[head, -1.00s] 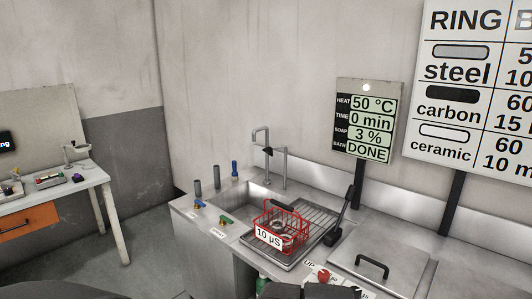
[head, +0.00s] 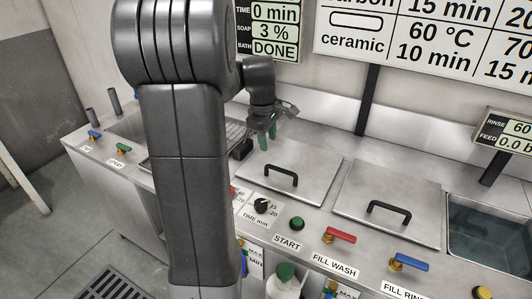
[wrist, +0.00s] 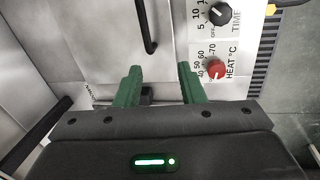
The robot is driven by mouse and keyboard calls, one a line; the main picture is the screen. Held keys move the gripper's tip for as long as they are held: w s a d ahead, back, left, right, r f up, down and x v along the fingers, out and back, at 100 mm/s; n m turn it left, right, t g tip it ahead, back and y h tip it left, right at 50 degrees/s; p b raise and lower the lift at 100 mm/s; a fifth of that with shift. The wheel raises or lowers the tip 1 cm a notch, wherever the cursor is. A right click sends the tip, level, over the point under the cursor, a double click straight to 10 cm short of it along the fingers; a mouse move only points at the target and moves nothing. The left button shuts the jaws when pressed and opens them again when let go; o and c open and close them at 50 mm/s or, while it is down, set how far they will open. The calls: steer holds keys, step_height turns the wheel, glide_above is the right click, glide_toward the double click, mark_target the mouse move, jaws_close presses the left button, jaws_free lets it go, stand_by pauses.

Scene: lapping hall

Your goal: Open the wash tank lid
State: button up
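The wash tank lid (head: 310,158) is a flat steel plate lying closed on the counter, behind the START button and the FILL WASH tap. Its black bar handle (head: 281,176) is near the front edge and also shows at the top of the wrist view (wrist: 150,32). My gripper (head: 268,130) is above the back left part of the lid, apart from the handle. In the wrist view its green fingers (wrist: 159,84) are spread with nothing held between them. My arm hides part of the counter to the left.
A second closed lid (head: 385,185) with a black handle lies to the right, then an open tank (head: 490,235) of water. Knobs, a red tap lever (head: 341,235) and a blue one (head: 411,262) line the front. A sign (head: 275,30) reads DONE.

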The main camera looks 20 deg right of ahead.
mark_target(274, 167)
steer(key=shift+n, duration=0.4)
steer(key=w+d+f, duration=0.1)
steer(key=f, duration=0.3)
steer(key=w+d+f, duration=0.1)
steer(key=f, duration=0.4)
steer(key=w+d+f, duration=0.1)
steer(key=f, duration=0.3)
steer(key=shift+w+d+f, duration=0.35)
steer(key=shift+w, duration=0.05)
jaws_close()
